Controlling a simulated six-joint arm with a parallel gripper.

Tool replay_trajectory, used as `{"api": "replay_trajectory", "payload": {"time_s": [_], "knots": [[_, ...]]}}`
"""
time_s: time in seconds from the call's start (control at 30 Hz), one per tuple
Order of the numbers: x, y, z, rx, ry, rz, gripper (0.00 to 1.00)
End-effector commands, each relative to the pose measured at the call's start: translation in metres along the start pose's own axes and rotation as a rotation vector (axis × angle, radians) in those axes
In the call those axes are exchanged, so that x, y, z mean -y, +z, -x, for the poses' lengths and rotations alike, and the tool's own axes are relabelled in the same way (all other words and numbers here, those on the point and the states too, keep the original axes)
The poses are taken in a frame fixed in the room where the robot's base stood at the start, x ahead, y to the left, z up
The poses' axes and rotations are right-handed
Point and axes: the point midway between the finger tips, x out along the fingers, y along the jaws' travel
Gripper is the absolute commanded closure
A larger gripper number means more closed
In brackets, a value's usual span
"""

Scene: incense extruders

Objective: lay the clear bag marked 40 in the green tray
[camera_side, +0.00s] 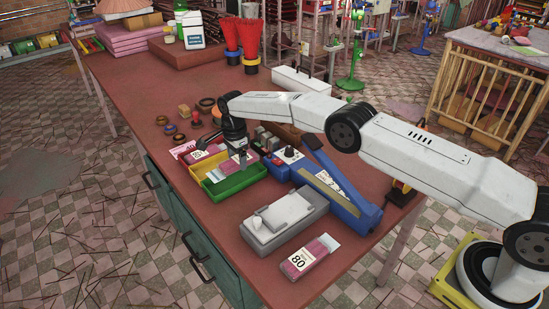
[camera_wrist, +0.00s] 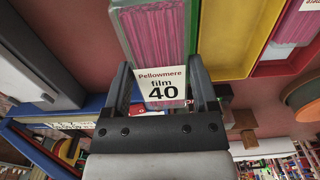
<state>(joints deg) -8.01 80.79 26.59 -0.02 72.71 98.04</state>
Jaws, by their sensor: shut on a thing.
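The clear bag marked 40 (camera_wrist: 155,45) holds pink sticks and has a white label. In the wrist view my gripper (camera_wrist: 161,78) is shut on its label end, with one finger on each side. In the side view my gripper (camera_side: 243,158) is low at the back right part of the green tray (camera_side: 234,184), and the bag there is small and mostly hidden. A green edge lies just right of the bag in the wrist view. I cannot tell whether the bag touches the tray.
A yellow tray (camera_side: 194,171) and a red tray (camera_side: 184,148) with a pink bag adjoin the green one. A blue machine (camera_side: 335,190) stands close on the right. A grey block (camera_side: 284,224) and a bag marked 80 (camera_side: 311,257) lie in front.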

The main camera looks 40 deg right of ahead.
Motion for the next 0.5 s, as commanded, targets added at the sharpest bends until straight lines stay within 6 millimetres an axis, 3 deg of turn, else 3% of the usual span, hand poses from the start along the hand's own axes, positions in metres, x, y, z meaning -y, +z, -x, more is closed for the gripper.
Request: {"api": "replay_trajectory", "payload": {"time_s": [0.5], "knots": [[0.0,0.0,-0.037,0.0,-0.001,0.0,0.94]]}}
